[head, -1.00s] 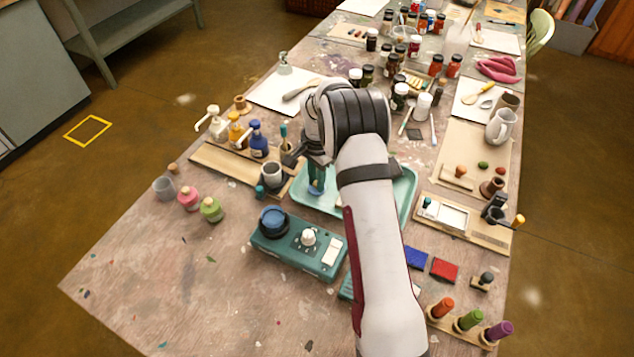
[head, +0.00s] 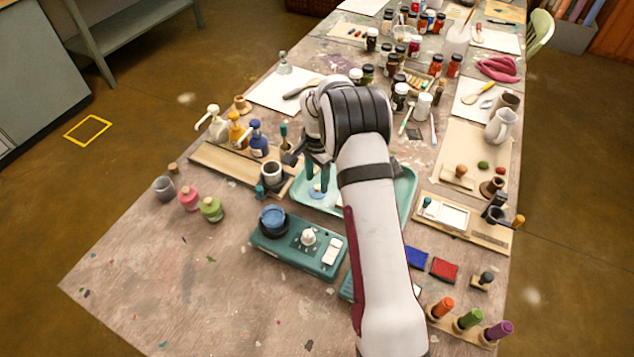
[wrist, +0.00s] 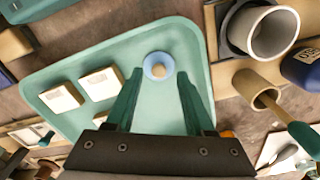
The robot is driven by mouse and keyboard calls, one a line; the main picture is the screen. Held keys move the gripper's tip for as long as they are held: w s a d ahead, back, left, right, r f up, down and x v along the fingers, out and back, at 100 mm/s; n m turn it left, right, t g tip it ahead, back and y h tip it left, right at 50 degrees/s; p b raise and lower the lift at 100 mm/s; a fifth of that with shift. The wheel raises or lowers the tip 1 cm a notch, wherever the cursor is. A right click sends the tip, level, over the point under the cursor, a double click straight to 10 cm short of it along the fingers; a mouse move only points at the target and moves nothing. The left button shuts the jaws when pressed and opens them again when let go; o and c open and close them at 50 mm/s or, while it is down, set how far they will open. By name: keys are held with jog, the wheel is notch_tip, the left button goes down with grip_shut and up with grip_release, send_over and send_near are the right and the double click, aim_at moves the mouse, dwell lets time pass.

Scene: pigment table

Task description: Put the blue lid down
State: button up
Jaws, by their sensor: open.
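The blue lid (head: 315,192), a small blue disc with a pale tan knob, lies on the teal tray (head: 405,197). It also shows in the wrist view (wrist: 149,66), knob towards the camera, on bare tray floor. My gripper (head: 318,178) is open above the lid. In the wrist view its two teal fingers (wrist: 160,76) stand apart on either side of the lid's near edge, with clear gaps and nothing held.
White square blocks (wrist: 97,84) lie on the tray beside the lid. A grey cup (wrist: 262,32) and a wooden cup (wrist: 256,90) stand just outside the tray. A teal device (head: 290,247) sits in front of the tray.

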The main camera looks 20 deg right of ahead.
aim_at(317, 186)
notch_tip(317, 186, up, 10)
jog(key=s+a+r+n, duration=0.2)
jog(key=s+a+r, duration=0.1)
jog(key=s+r, duration=0.3)
jog(key=s+a+r+n, duration=0.1)
jog(key=s+a+r, duration=0.25)
jog(key=s, duration=0.35)
jog(key=s+a+n+y, duration=0.1)
jog(key=s+a+n, duration=0.1)
jog(key=s, duration=0.9)
jog(key=s+a+n, duration=0.2)
jog(key=s+n, duration=0.1)
jog(key=s, duration=0.8)
jog(key=shift+s+a+f+y, duration=0.35)
jog(key=shift+a+f+y, duration=0.05)
